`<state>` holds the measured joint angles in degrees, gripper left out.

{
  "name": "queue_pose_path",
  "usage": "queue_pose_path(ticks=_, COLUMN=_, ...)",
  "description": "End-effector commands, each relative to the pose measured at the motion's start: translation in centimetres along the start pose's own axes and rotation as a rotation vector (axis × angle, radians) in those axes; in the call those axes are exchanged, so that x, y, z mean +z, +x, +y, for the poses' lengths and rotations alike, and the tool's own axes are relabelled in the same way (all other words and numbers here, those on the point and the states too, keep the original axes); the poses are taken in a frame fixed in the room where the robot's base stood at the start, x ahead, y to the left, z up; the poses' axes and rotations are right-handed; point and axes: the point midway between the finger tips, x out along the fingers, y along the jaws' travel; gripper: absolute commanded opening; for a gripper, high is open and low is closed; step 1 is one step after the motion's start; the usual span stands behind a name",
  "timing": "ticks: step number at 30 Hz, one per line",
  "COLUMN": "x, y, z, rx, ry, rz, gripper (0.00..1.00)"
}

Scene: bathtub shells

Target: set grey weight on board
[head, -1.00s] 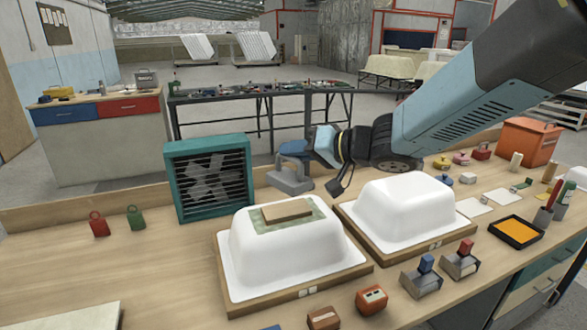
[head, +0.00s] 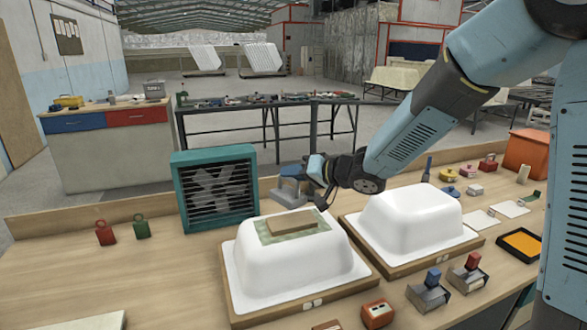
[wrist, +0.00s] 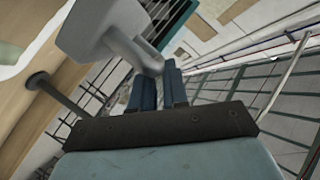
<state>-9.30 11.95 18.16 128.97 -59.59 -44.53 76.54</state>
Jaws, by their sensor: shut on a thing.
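The grey weight (head: 291,196) is in my gripper (head: 293,173), behind the left white shell in the head view. In the wrist view the weight (wrist: 105,35) is a pale grey body with a handle, against the blue fingers (wrist: 158,85), which are shut on it. I cannot tell how far it is above the bench. The tan board (head: 291,225) lies on a green patch (head: 270,236) on top of the left shell (head: 290,262). The weight is apart from the board, behind it.
A teal fan box (head: 215,190) stands left of the weight. A second white shell (head: 415,218) is to the right. Red (head: 105,232) and green (head: 141,227) weights stand at left. Clamps and small blocks lie in front and at right.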

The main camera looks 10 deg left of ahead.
Motion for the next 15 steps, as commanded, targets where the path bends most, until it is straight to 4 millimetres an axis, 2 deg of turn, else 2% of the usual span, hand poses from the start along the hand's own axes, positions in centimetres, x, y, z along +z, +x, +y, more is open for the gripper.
queue_pose_path(ticks=11, x=0.1, y=1.5, z=1.6, rx=-0.003, ry=0.001, rz=0.002, gripper=0.00)
queue_pose_path(ticks=15, x=1.3, y=2.0, z=2.8, rx=-0.002, ry=0.003, rz=0.001, gripper=0.00)
